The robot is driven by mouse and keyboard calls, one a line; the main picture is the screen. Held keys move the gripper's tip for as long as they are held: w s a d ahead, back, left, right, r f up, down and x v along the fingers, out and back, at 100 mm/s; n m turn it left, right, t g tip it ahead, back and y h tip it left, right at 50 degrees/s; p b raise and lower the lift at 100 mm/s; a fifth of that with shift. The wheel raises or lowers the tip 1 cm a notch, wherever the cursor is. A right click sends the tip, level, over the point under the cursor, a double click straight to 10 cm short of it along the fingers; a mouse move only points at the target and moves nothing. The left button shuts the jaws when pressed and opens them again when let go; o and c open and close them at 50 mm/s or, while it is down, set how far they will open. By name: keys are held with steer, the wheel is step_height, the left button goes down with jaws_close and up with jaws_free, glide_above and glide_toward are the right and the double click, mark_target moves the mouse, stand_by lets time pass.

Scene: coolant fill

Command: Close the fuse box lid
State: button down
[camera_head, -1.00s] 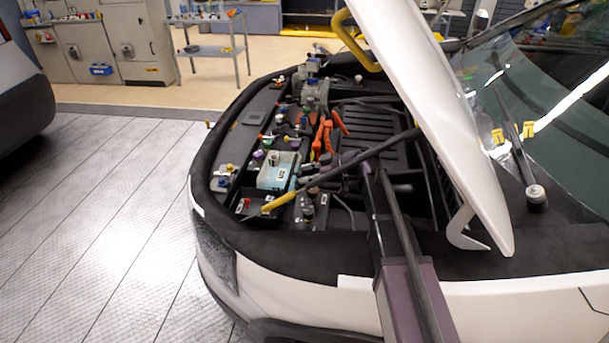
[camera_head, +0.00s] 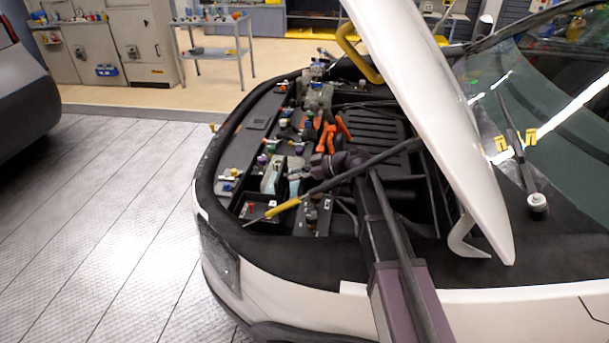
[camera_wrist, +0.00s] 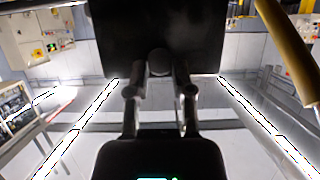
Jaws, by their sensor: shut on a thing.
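The fuse box lid (camera_wrist: 160,25) is a flat black panel at the top of the wrist view. My gripper (camera_wrist: 160,68) is shut on a small rounded part at the lid's lower edge. In the head view my gripper (camera_head: 299,174) is low in the engine bay, beside the pale coolant tank (camera_head: 269,180). A dark plate (camera_head: 281,172), seemingly the lid, stands upright there and partly covers the tank. An open black box (camera_head: 256,207) with small coloured parts inside, likely the fuse box, lies at the front of the bay. The lid's hinge is hidden.
A rod with a yellow end (camera_head: 284,207) crosses the bay in front of my gripper. The raised white hood (camera_head: 440,110) overhangs on the right. Orange connectors (camera_head: 326,136) sit behind. The floor at left is clear.

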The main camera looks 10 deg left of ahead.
steer(key=shift+a, duration=0.1)
steer(key=shift+c, duration=2.1)
jaws_free()
